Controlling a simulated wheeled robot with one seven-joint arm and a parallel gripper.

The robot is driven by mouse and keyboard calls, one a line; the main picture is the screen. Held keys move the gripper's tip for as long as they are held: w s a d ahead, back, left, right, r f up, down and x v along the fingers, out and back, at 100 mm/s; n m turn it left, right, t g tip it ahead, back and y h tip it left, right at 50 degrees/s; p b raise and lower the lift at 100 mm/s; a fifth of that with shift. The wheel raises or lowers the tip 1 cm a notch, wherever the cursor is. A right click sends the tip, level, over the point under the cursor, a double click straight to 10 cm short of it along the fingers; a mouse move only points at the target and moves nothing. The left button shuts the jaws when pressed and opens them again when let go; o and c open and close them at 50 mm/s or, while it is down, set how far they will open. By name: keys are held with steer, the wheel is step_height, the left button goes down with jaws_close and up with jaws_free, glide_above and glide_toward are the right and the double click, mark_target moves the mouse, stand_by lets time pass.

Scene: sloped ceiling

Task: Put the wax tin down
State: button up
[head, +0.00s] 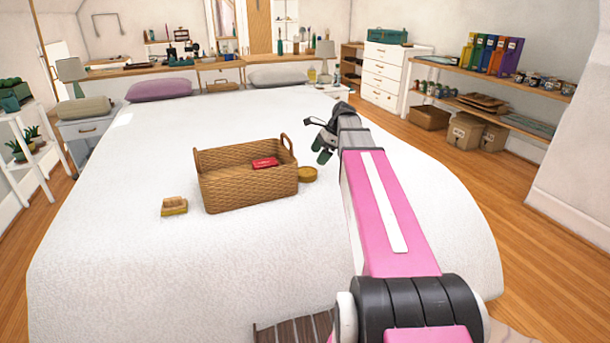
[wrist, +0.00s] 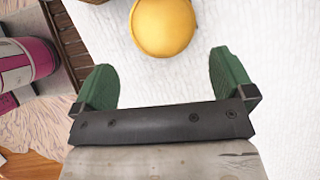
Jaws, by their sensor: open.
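The wax tin (head: 307,174) is a small round yellow-brown tin lying on the white bed, close to the right end of the wicker basket (head: 240,190). In the wrist view the wax tin (wrist: 163,27) shows as a yellow disc on the white cover, beyond the fingertips. My gripper (head: 323,150) is above the bed, up and to the right of the tin in the head view. Its two green fingers are apart with nothing between them, as the wrist view of my gripper (wrist: 165,75) shows.
A red item (head: 265,163) is inside the basket. A brush-like block (head: 174,206) lies left of the basket on the bed (head: 120,255). Pillows lie at the far edge. Much of the bed is bare. A shelf (head: 500,78) stands at the right wall.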

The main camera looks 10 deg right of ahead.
mark_target(307, 172)
steer(key=x, duration=0.8)
steer(key=shift+w+a+f, duration=0.1)
steer(key=shift+a+f, duration=0.15)
steer(key=shift+f, duration=0.05)
steer(key=c, duration=0.8)
